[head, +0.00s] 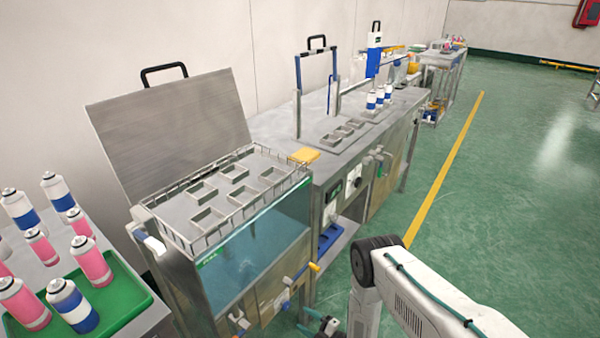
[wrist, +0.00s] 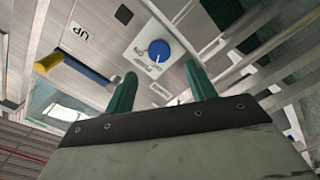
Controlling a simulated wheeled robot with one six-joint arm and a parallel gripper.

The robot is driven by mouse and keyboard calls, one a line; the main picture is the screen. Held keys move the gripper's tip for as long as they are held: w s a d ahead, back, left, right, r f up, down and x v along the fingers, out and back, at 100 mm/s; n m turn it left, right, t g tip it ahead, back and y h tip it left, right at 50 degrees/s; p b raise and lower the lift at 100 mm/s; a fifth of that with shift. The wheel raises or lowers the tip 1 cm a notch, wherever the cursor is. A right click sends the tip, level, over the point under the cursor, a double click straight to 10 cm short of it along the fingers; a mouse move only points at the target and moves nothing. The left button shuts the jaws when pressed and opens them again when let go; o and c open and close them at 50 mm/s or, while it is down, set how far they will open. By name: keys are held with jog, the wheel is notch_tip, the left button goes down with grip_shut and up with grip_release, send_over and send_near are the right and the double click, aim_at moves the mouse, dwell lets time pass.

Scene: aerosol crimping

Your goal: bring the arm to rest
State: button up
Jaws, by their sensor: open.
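My gripper (wrist: 160,88) shows in the wrist view with its two green fingers apart and nothing between them. Beyond the fingers is a pale machine panel with a round blue knob (wrist: 158,50). A yellow and blue lever (wrist: 85,70) sits left of the knob, below a label reading UP. How far the fingers are from the panel is hard to tell. In the head view my white and black arm reaches in at the lower right, in front of the benches.
A water bath (head: 255,255) with a wire-railed compartment rack and raised lid stands at the left centre. A green tray (head: 125,300) of pink and blue-white cans is at the lower left. A steel bench (head: 270,128) with cans continues behind. Green floor right of the yellow line (head: 445,170) is clear.

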jog(key=s+d+f+m+g+h, duration=0.2)
jog(key=s+f+m+g+h, duration=0.15)
jog(key=f, duration=0.55)
jog(key=w+d+r+m+g+h, duration=0.2)
jog(key=w+d+m+g+h, duration=0.1)
jog(key=d+h, duration=0.2)
jog(key=d+r+m+g+h, duration=0.2)
jog(key=d+r, duration=0.2)
jog(key=r, duration=0.6)
jog(key=d+r+m+g+h, duration=0.1)
jog(key=d+r+m+h, duration=0.2)
jog(key=r, duration=0.8)
jog(key=d+r+m+g+h, duration=0.2)
jog(key=d+r, duration=0.3)
jog(key=r, duration=0.5)
jog(key=s+d+r+m+g, duration=0.1)
jog(key=s+r+m, duration=0.3)
jog(key=r, duration=0.8)
jog(key=s+d+r+m+g, duration=0.1)
jog(key=s+d+r, duration=0.1)
jog(key=s+r, duration=0.7)
jog(key=s+r+m+t, duration=0.1)
jog(key=s+r+t, duration=0.1)
jog(key=s+r, duration=0.6)
jog(key=s+d+r+m+t+y, duration=0.1)
jog(key=s+r+m+t, duration=0.1)
jog(key=s+r, duration=0.6)
jog(key=shift+s+r, duration=0.2)
jog(key=shift+r, duration=2.65)
